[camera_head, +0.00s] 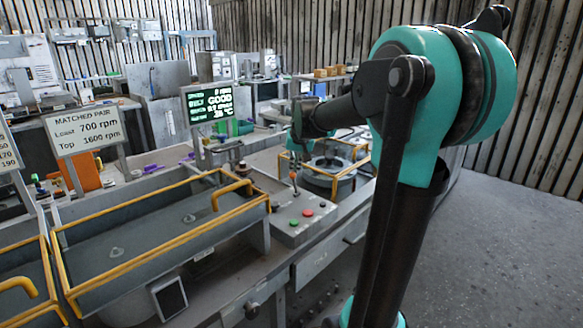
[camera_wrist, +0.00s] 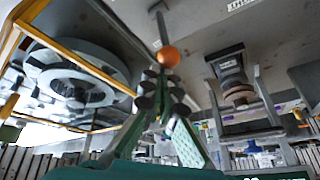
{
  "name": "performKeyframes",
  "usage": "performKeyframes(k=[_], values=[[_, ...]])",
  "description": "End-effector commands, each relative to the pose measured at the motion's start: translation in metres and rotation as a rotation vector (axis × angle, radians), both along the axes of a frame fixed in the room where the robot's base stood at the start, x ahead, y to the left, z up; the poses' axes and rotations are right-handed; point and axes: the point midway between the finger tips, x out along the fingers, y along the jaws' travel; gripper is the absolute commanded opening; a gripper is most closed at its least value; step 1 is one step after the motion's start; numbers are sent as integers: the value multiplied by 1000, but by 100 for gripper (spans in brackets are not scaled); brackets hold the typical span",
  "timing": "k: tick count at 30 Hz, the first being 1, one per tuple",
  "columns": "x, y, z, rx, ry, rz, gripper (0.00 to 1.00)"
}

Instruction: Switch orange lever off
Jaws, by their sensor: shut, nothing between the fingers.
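The orange lever is a thin stalk with an orange ball knob (camera_wrist: 169,57). In the wrist view the knob lies just beyond the tips of my gripper (camera_wrist: 160,78), and the stalk runs upward in the picture from it. My gripper is shut and empty, its dark fingertips close together. In the head view the lever (camera_head: 294,178) rises from the grey control panel (camera_head: 287,233), and my gripper (camera_head: 296,158) hangs just above it. I cannot tell whether the fingertips touch the knob.
Red (camera_head: 307,212) and green (camera_head: 294,222) buttons sit on the panel in front of the lever. A round blower housing (camera_head: 330,165) with yellow rails stands behind right. A yellow-railed trough (camera_head: 160,232) lies left. A screen (camera_head: 209,103) reading "GOOD" stands behind.

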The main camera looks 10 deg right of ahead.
Motion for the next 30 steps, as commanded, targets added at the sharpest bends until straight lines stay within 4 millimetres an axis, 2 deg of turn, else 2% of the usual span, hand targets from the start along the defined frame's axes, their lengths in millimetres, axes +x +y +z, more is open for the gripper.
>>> performKeyframes(k=[3, 16, 30], values=[[-12, -9, 1, 65, -87, -6, 0], [-41, -31, -2, 291, -401, -6, 0], [-43, -31, 2, 286, -393, 1, 0]])
